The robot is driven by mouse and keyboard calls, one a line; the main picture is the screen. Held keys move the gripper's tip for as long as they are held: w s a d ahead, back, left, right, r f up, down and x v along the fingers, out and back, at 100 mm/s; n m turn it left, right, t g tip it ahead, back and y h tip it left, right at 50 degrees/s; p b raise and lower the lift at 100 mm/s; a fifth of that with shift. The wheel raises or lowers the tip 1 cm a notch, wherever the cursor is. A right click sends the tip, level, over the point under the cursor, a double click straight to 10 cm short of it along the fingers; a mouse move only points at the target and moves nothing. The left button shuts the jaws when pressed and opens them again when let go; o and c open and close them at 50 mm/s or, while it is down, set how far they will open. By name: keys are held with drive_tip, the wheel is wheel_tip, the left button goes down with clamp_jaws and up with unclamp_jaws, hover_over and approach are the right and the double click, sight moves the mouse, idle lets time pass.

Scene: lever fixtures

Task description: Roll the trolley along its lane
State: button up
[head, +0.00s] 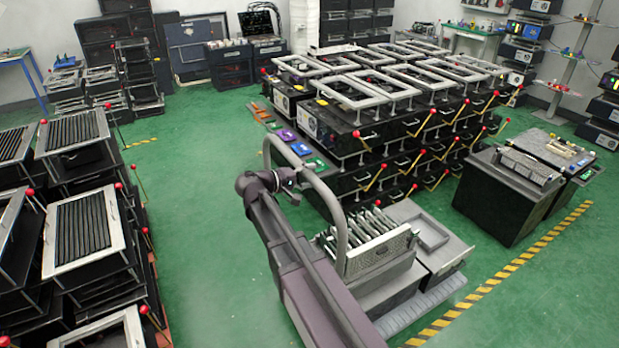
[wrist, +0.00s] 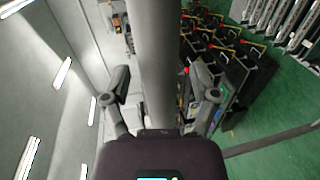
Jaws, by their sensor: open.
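The trolley (head: 385,287) is a low dark and grey cart in the lower middle of the head view, carrying a metal rack of slotted parts (head: 375,238) and a grey tray. Its tall grey tubular handle (head: 338,205) arches up on the left side. My gripper (head: 289,182) is at the upper part of this handle. In the wrist view the handle (wrist: 153,60) runs between the two spread fingers of my gripper (wrist: 160,85), with gaps visible on both sides. The gripper is open. My arm hides part of the trolley's left side.
Yellow-black floor tape (head: 500,275) runs along the right of the trolley. Dark cabinets (head: 510,200) stand beyond it. A large stack of units with red-knobbed levers (head: 380,125) stands behind. More lever racks (head: 85,235) fill the left. Green floor is open between.

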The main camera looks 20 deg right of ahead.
drive_tip(key=shift+c, duration=0.2)
clamp_jaws()
drive_tip(key=shift+a, duration=0.1)
drive_tip(key=shift+v, duration=1)
drive_tip(key=shift+f, duration=0.2)
drive_tip(key=shift+o, duration=0.2)
unclamp_jaws()
